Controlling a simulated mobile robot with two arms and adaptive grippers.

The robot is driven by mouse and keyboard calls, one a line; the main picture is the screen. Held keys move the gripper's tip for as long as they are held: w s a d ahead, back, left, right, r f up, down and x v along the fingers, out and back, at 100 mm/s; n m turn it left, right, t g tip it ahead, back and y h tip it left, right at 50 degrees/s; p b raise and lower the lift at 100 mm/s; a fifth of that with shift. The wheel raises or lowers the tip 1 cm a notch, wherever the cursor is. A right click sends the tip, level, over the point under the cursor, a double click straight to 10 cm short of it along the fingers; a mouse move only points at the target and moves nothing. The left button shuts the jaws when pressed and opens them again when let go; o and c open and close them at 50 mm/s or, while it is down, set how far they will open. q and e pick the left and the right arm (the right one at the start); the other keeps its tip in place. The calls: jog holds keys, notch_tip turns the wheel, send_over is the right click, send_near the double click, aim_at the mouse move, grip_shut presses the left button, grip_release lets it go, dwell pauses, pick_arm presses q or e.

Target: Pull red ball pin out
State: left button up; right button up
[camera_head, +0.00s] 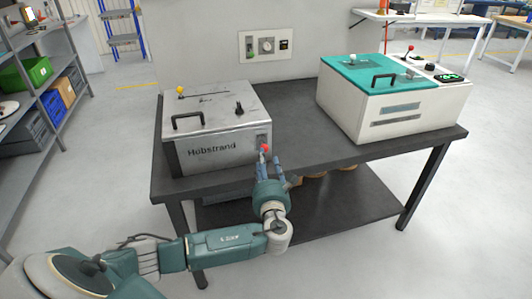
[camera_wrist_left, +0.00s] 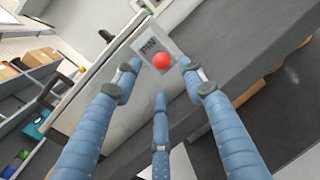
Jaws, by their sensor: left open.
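The red ball pin (camera_head: 265,148) sits at the front right corner of the grey Hubstrand box (camera_head: 215,150) on the dark table. In the left wrist view the red ball (camera_wrist_left: 161,61) stands in front of a light plate marked PIN (camera_wrist_left: 148,46). My left gripper (camera_head: 267,165) is just below and in front of the ball in the head view. Its blue fingers (camera_wrist_left: 160,85) are spread open around the ball's near side, and none is seen closed on it. My right gripper is not in view.
A white and teal machine (camera_head: 395,100) stands on the right of the dark table (camera_head: 300,120), with bare tabletop between it and the box. Shelves with bins (camera_head: 40,75) stand at the left. A wall panel (camera_head: 265,45) is behind.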

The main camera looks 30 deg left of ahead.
aim_at(264, 147)
pick_arm(q)
jog(key=shift+x, duration=2.7)
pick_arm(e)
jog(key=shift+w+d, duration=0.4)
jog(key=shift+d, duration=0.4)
pick_arm(q)
jog(key=shift+f, duration=0.1)
grip_shut()
